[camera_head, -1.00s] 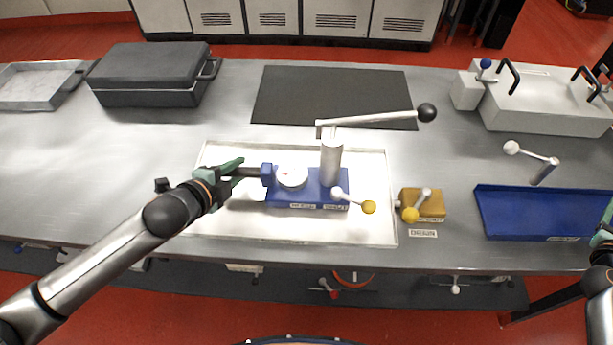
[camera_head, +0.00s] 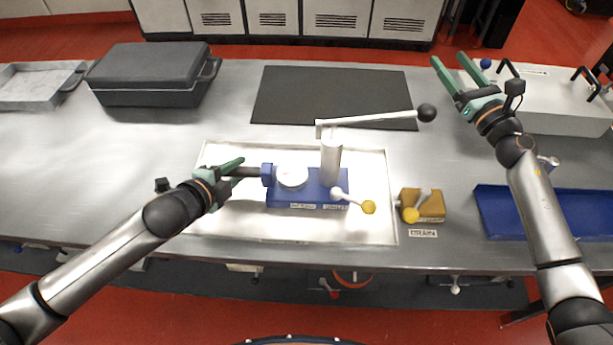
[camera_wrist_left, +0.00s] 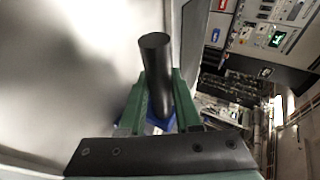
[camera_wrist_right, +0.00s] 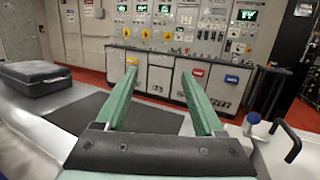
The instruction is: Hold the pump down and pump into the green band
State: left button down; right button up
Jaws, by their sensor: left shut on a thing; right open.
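The blue pump (camera_head: 310,193) stands in a pale tray (camera_head: 240,228), with a round white gauge (camera_head: 292,177) and an upright metal cylinder (camera_head: 331,162). Its long lever (camera_head: 370,117) points right and ends in a black ball knob (camera_head: 427,112). A small lever with a yellow knob (camera_head: 368,207) is at its front. My left gripper (camera_head: 238,170) is shut on the dark bar handle at the pump's left side; the bar shows between the fingers in the left wrist view (camera_wrist_left: 162,75). My right gripper (camera_head: 449,73) is open and empty, up and right of the black knob. The gauge face is too small to read.
A brown block with a yellow knob (camera_head: 428,205) sits right of the tray. A blue tray (camera_head: 510,225) and a pale box with black handles (camera_head: 555,105) are on the right. A dark mat (camera_head: 290,95) lies behind the pump; a dark case (camera_head: 150,75) stands back left.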

jog(key=s+a+r+n+g+y, duration=0.1)
jog(key=a+r+n+g+y, duration=0.25)
jog(key=a, duration=0.45)
jog(key=s+a+r+n+g+y, duration=0.1)
jog(key=a+r+n+g+y, duration=0.3)
jog(key=a, duration=0.4)
jog(key=s+a+f+n+g+h, duration=0.1)
jog(key=s+a+n+g+h, duration=0.3)
jog(key=s+a+n+g, duration=0.5)
notch_tip(320, 180, up, 2)
jog(key=m+g+h, duration=0.2)
jog(key=m+h, duration=0.1)
jog(key=h, duration=0.8)
send_over(430, 105)
jog(key=shift+a+r, duration=0.1)
jog(key=shift+r, duration=0.05)
jog(key=shift+d+f, duration=0.2)
jog(key=shift+f, duration=4.2)
